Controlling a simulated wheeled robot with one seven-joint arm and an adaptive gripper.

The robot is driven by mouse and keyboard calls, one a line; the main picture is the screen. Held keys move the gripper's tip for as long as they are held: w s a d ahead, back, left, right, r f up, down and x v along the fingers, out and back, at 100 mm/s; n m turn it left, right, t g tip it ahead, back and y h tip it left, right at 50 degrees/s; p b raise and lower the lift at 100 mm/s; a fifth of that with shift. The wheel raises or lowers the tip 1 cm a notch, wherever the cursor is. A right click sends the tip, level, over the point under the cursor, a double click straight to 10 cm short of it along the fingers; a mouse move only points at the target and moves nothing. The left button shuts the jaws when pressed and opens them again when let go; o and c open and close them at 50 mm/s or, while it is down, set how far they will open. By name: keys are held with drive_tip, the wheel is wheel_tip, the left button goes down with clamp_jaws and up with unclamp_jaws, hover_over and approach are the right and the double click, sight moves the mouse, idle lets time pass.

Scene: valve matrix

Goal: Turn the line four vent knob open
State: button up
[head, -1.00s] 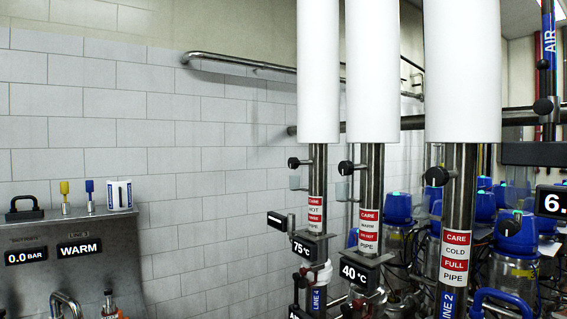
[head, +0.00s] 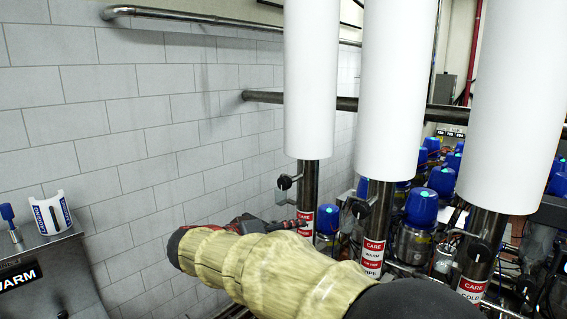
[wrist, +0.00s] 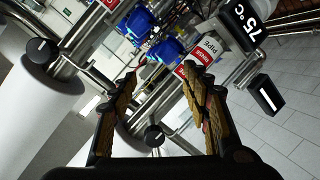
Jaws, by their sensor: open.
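The line four vent knob (head: 285,182) is a small black knob on the leftmost steel pipe (head: 308,177), just below its white sleeve. In the head view my gripper (head: 292,224) is below the knob, partly hidden by my yellow-covered arm. I see no contact with the knob.
The neighbouring pipe carries a similar black knob (head: 359,209), large at left in the wrist view (wrist: 41,50). A 75 °C display (wrist: 244,25) and a dark box (wrist: 267,95) stand close to the right finger. Blue-capped valves (head: 421,206) crowd behind. The tiled wall is left.

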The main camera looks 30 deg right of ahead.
sight(281, 184)
drive_tip(key=w+a+r+m+t+h+p, duration=0.1)
drive_tip(key=w+a+r+t+h+p, duration=0.2)
drive_tip(key=w+r, duration=0.45)
drive_tip(key=shift+g, duration=0.6)
drive_tip(key=p+x, duration=0.1)
drive_tip(key=x, duration=0.1)
drive_tip(key=p+x, duration=0.1)
drive_tip(key=x, duration=0.4)
drive_tip(key=shift+w+d+r+p, duration=0.1)
drive_tip(key=shift+d+r+p, duration=0.1)
drive_tip(key=shift+r+p, duration=0.2)
drive_tip(key=shift+c, duration=0.8)
drive_tip(key=c, duration=1)
